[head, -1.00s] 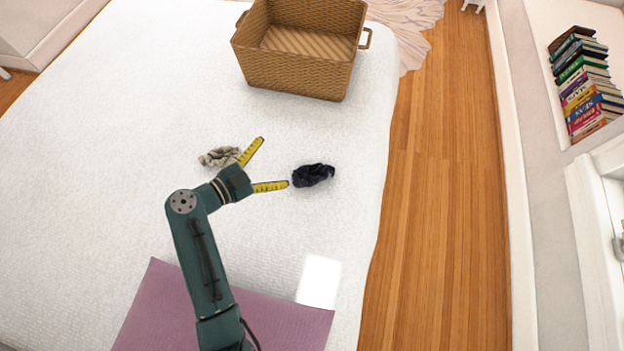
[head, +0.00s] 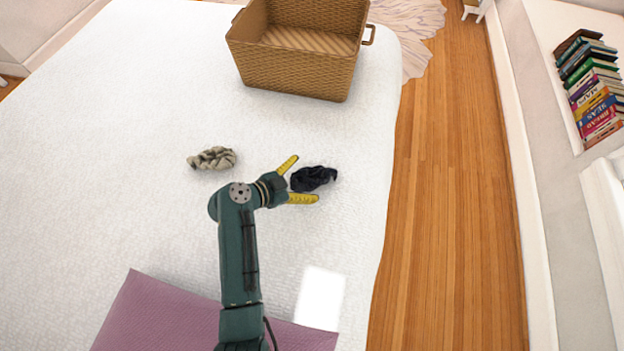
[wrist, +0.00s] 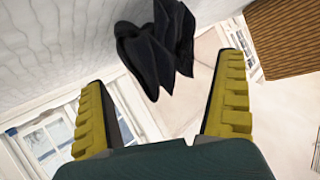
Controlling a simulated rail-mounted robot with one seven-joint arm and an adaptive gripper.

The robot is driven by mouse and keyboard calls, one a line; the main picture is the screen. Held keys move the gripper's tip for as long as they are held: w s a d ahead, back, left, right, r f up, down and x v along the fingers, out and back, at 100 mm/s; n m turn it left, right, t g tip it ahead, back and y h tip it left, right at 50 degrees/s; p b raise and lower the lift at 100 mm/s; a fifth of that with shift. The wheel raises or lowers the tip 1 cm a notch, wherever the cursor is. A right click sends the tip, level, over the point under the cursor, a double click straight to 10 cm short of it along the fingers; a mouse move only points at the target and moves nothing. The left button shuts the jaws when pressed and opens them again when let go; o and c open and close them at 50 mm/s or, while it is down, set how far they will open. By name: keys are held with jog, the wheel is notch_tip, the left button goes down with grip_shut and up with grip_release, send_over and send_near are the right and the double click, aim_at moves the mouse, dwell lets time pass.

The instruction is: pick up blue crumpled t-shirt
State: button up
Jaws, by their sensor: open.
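The blue crumpled t-shirt (head: 313,179) looks very dark, almost black, and lies in a small heap on the white bed (head: 110,150). It also shows in the wrist view at the upper middle (wrist: 157,45). My gripper (head: 305,179) is open, with its yellow fingers at the left side of the t-shirt in the head view. In the wrist view the t-shirt lies ahead of the gap between the fingers (wrist: 165,95). The gap looks empty. I cannot tell how high the fingers are above the bed.
A beige crumpled cloth (head: 212,158) lies left of my gripper on the bed. A wicker basket (head: 295,70) stands at the far end. A purple cloth or pillow (head: 160,315) and a white rectangle (head: 320,298) are near. The bed's right edge drops to a wooden floor (head: 450,200).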

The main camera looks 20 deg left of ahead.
jog(key=b+x, duration=0.1)
jog(key=x, duration=0.2)
jog(key=shift+r, duration=0.1)
jog(key=shift+s, duration=0.1)
jog(key=c, duration=1.4)
